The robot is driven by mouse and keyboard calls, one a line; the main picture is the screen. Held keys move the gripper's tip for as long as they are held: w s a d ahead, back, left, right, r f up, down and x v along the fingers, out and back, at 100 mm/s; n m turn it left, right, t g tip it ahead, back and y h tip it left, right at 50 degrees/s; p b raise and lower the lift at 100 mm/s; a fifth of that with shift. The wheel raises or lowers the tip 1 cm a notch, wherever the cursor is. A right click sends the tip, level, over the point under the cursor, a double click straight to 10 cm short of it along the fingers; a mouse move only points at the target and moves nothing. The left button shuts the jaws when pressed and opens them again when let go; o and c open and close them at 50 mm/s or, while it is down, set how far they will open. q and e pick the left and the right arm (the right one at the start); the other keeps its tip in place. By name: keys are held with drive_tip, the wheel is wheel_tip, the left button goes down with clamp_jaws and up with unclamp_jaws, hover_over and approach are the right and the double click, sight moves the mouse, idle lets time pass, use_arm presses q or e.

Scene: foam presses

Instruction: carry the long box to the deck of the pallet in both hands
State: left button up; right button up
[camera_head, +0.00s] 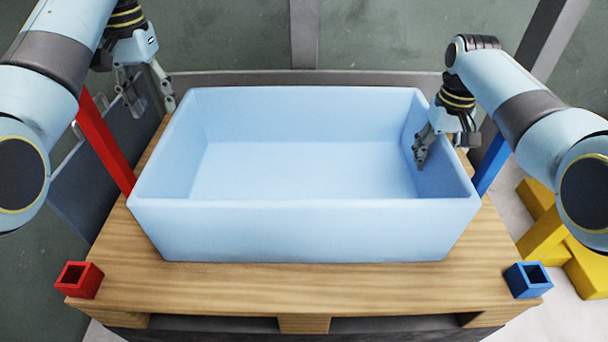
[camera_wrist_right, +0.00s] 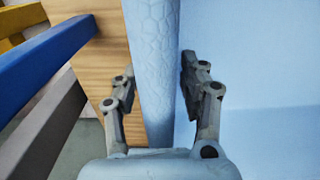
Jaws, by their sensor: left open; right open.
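The long box (camera_head: 305,232) is a light blue, open-topped, empty foam tub. It sits level on the wooden deck of the pallet (camera_head: 300,290). My left gripper (camera_head: 149,98) is open and empty at the box's far left, with its fingers apart and seemingly just outside the left wall. My right gripper (camera_head: 436,150) is open at the right wall. In the right wrist view its fingers (camera_wrist_right: 155,90) stand on either side of the box's wall (camera_wrist_right: 152,60), with a gap visible on the inner side. The outer finger is mostly hidden in the head view.
A red post (camera_head: 105,145) and a blue post (camera_head: 492,160) stand beside the pallet. A red square socket (camera_head: 80,280) and a blue one (camera_head: 527,280) sit at the deck's front corners. Yellow structure (camera_head: 560,240) stands at right. A grey beam runs behind the box.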

wheel_tip(320, 180, up, 12)
drive_tip(key=shift+f, duration=0.15)
idle(0.6)
